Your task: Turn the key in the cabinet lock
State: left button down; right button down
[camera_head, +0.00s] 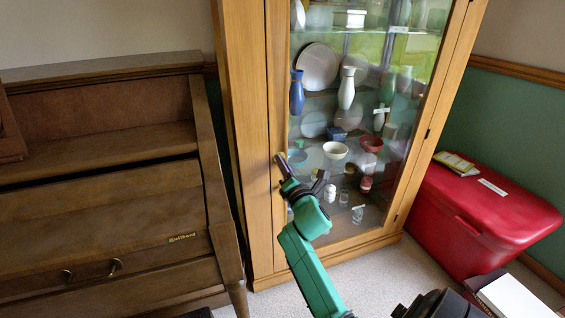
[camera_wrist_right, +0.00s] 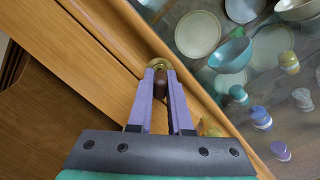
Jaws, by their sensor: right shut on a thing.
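The wooden cabinet (camera_head: 253,130) has a glass door with a pale wood frame. In the right wrist view its door frame (camera_wrist_right: 120,35) runs diagonally, with a round brass lock (camera_wrist_right: 153,62) on it. A small dark brown key (camera_wrist_right: 160,80) sits at the lock, between my right fingers. My right gripper (camera_wrist_right: 160,88) is shut on the key, its purple fingers pointing at the lock. In the head view my right gripper (camera_head: 284,165) reaches the left edge of the door; the key and lock are hidden or too small there. My left gripper is in neither view.
An upright piano (camera_head: 120,215) stands close on the left. Behind the glass are plates, bowls and vases, including a blue vase (camera_head: 297,92). A red chest (camera_head: 465,215) stands to the right, with a booklet (camera_head: 455,163) on it. A white book (camera_head: 515,298) lies at lower right.

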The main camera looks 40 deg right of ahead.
jog(key=shift+m+p, duration=0.5)
jog(key=shift+m, duration=0.7)
jog(key=shift+m+p, duration=0.3)
jog(key=shift+m, duration=0.9)
jog(key=m+p, duration=0.1)
jog(key=m, duration=0.2)
jog(key=shift+p, duration=0.3)
jog(key=c, duration=0.8)
grip_release()
jog(key=shift+o, duration=0.2)
